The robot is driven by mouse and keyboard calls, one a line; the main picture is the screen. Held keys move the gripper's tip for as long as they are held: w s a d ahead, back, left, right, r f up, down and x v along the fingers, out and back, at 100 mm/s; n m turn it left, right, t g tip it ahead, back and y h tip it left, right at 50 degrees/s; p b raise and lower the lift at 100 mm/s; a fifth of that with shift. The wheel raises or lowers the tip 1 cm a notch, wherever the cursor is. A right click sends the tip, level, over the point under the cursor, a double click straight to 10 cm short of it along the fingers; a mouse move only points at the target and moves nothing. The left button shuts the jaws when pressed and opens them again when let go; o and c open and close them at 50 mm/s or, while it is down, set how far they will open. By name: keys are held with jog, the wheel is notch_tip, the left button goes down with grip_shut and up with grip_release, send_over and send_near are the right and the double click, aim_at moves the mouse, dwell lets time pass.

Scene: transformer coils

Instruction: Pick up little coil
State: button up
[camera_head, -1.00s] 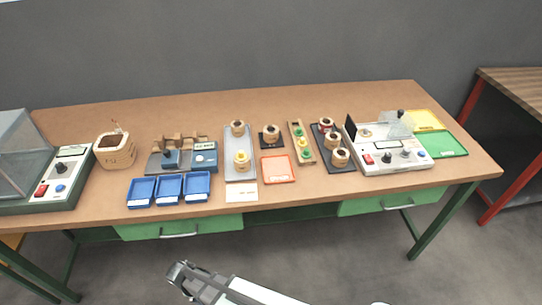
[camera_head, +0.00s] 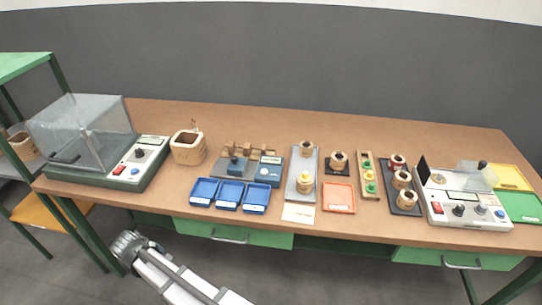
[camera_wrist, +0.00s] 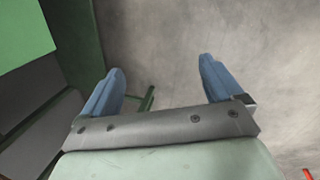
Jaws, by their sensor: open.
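Several small tan coils stand on the workbench in the head view. One coil (camera_head: 306,148) is at the back of a grey plate, and a yellow-topped coil (camera_head: 305,182) is at its front. Another coil (camera_head: 338,160) sits on a small black base. More coils (camera_head: 401,180) stand on a black tray at the right. Which one is the little coil I cannot tell. My gripper (camera_head: 127,243) is low at the front left, apart from the bench top. In the wrist view my gripper (camera_wrist: 160,88) has its two blue fingers wide apart with nothing between them.
Three blue trays (camera_head: 230,195), a red-orange tray (camera_head: 338,198) and a green-yellow peg strip (camera_head: 369,176) lie on the bench (camera_head: 230,117). A machine with a clear cover (camera_head: 85,130) stands left, a white device (camera_head: 465,208) right. Green drawers (camera_head: 232,232) hang below the front edge.

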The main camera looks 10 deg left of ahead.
jog(key=w+r, duration=0.3)
jog(key=r, duration=0.7)
jog(key=w+d+r, duration=0.1)
jog(key=w+r, duration=0.3)
jog(key=r, duration=0.5)
jog(key=w+r, duration=0.3)
jog(key=r, duration=0.7)
jog(key=w+d+r+m+g, duration=0.1)
jog(key=w+d+r, duration=0.1)
jog(key=w+d, duration=0.75)
jog(key=m+g, duration=0.2)
jog(key=m, duration=0.2)
send_over(339, 157)
jog(key=f, duration=0.7)
jog(key=shift+w+d+f, duration=0.15)
jog(key=shift+w, duration=0.05)
jog(key=shift+s+f, duration=0.15)
jog(key=shift+f, duration=0.85)
jog(key=shift+s+f, duration=0.1)
jog(key=shift+f, duration=1.5)
